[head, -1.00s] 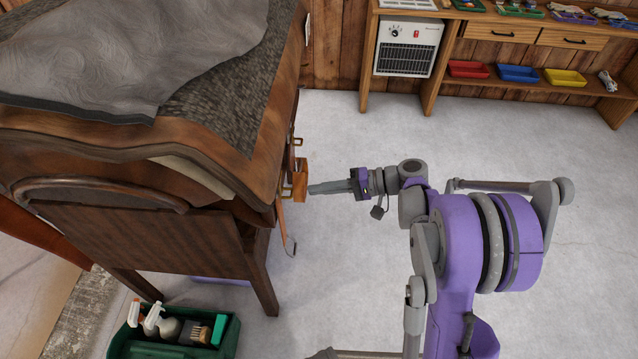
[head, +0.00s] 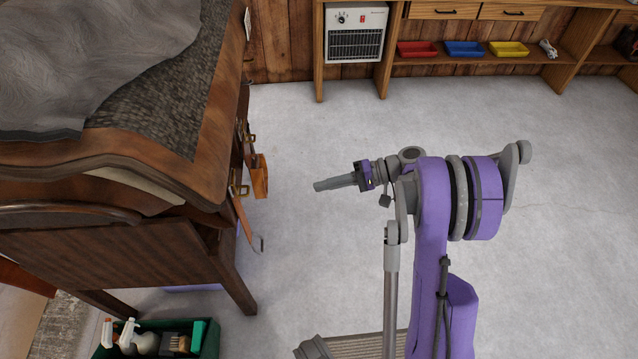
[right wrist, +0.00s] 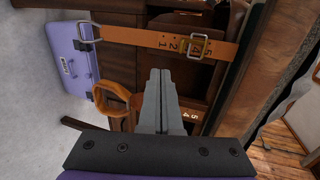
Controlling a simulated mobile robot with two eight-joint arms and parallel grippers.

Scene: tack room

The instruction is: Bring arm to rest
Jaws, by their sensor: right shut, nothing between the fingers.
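My right gripper (head: 318,186) is shut and empty in the head view. It points left toward the wooden saddle stand, with clear floor between. In the right wrist view its closed fingers (right wrist: 163,92) reach up the middle of the picture. An orange leather strap (head: 244,219) with a metal buckle hangs from the stand's side. The strap also shows in the right wrist view (right wrist: 140,39), with numbers on it. My left gripper is not in view.
The wooden stand (head: 110,255) fills the left, with grey cloth (head: 90,50) on top. A green caddy (head: 208,345) with bottles sits on the floor below it. A heater (head: 356,33) and a shelf with red, blue and yellow trays (head: 463,48) stand at the back. The middle floor is clear.

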